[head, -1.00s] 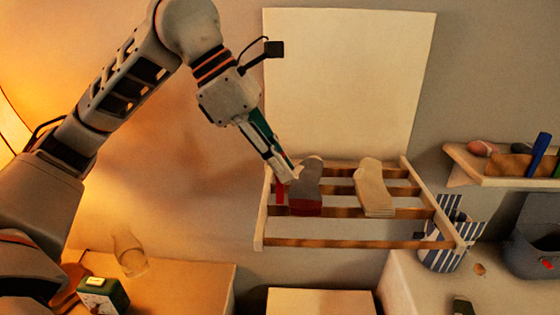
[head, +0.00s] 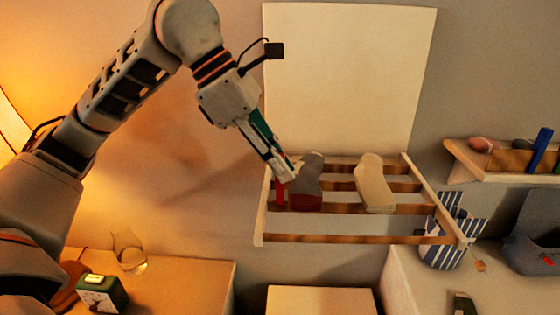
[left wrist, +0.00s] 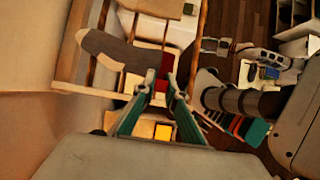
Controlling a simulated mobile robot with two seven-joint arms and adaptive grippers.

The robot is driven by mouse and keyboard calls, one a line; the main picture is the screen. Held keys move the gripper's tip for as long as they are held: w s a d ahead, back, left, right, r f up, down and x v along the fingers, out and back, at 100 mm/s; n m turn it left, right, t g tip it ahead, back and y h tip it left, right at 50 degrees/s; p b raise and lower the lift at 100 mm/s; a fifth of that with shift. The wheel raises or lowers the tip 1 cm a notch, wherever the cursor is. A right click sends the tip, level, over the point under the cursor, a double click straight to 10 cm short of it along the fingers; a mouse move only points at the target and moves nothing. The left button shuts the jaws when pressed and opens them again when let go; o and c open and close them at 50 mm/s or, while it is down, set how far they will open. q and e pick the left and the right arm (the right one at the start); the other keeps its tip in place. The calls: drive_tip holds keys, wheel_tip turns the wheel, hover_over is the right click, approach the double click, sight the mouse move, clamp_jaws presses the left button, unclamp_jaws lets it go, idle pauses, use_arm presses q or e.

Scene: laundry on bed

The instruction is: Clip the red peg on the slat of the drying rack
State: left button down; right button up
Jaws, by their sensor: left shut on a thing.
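The drying rack (head: 350,239) is a wooden frame with several slats, mounted on the wall. A grey sock with a dark red end (head: 306,183) and a cream sock (head: 375,184) hang over its slats. My left gripper (head: 287,175) is shut on the red peg (head: 279,192) at the rack's left end, just left of the grey sock. The peg points down in front of a slat; I cannot tell whether its jaws straddle it. In the left wrist view, the red peg (left wrist: 167,64) shows between the fingertips beside the grey sock (left wrist: 110,50).
A wall shelf (head: 480,170) with small items is at the right. The wall above the rack holds a pale panel (head: 350,75).

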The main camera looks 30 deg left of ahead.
use_arm(q)
drive_tip(key=shift+f+b, duration=0.55)
drive_tip(key=shift+f, duration=0.4)
drive_tip(key=shift+f+b, duration=0.6)
drive_tip(key=shift+f, duration=0.2)
drive_tip(key=c, duration=2)
unclamp_jaws()
drive_tip(key=v, duration=1.2)
